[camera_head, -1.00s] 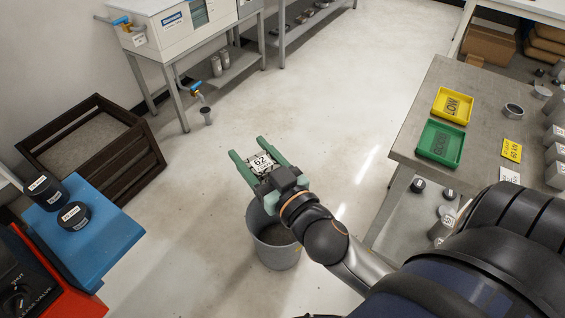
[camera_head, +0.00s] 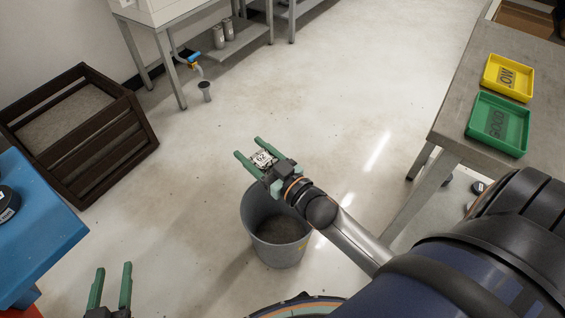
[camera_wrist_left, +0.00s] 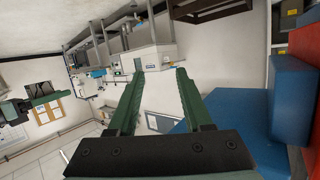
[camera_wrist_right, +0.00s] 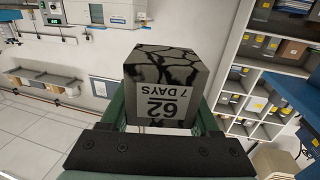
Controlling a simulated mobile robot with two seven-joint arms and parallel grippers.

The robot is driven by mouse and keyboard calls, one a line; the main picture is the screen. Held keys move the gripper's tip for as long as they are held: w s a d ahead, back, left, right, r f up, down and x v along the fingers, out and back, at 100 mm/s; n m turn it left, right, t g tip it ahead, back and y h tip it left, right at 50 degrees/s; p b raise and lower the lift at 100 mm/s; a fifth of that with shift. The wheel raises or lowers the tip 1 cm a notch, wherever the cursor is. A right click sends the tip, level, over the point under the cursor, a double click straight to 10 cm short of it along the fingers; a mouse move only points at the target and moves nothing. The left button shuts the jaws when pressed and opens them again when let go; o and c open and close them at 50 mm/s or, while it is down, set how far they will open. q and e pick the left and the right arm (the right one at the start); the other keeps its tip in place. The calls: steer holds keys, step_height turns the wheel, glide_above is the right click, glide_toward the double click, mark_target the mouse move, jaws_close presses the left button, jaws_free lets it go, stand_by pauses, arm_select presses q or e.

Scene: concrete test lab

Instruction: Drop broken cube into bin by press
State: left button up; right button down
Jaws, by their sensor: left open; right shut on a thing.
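The broken cube (camera_wrist_right: 165,85) is grey with dark cracks and a label reading "62 7 DAYS", upside down in the right wrist view. My right gripper (camera_head: 258,160) is shut on it and holds it in the air. In the head view the cube (camera_head: 264,158) shows between the green fingers, above and just beyond the rim of the grey bin (camera_head: 279,243). The bin stands on the floor, partly covered by my right wrist. My left gripper (camera_head: 112,288) is open and empty at the lower left; the left wrist view shows its spread fingers (camera_wrist_left: 158,98).
A dark slatted crate (camera_head: 118,147) stands on the floor at the left, near a blue surface (camera_head: 40,235). A grey table (camera_head: 455,115) with yellow (camera_head: 508,77) and green (camera_head: 498,123) trays is at the right. The floor between is mostly clear.

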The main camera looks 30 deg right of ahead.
arm_select(q)
steer(key=s+d+r+m+t+h+b, duration=0.2)
steer(key=s+r+m+t+h+b, duration=0.15)
steer(key=r+h+b, duration=0.3)
steer(key=s+d+r+m+t+h+b, duration=0.25)
steer(key=r+m+t+h+b, duration=0.25)
steer(key=r+b, duration=0.25)
step_height(320, 180, down, 7)
steer(key=g+b, duration=0.1)
steer(key=b, duration=0.5)
steer(key=shift+d+b, duration=0.2)
steer(key=shift+b, duration=0.15)
arm_select(e)
steer(key=w+d+f, duration=0.1)
steer(key=d+f, duration=0.2)
steer(key=f, duration=0.7)
steer(key=w+d+f, duration=0.1)
steer(key=d+f, duration=0.2)
steer(key=f, duration=0.7)
steer(key=w+d+f, duration=0.2)
steer(key=d+f, duration=0.1)
steer(key=f, duration=0.6)
steer(key=shift+f+m+h, duration=0.3)
steer(key=shift+f+h, duration=0.1)
steer(key=shift+c, duration=1.9)
jaws_free()
steer(key=o, duration=0.3)
steer(key=shift+o, duration=0.2)
steer(key=shift+f, duration=0.1)
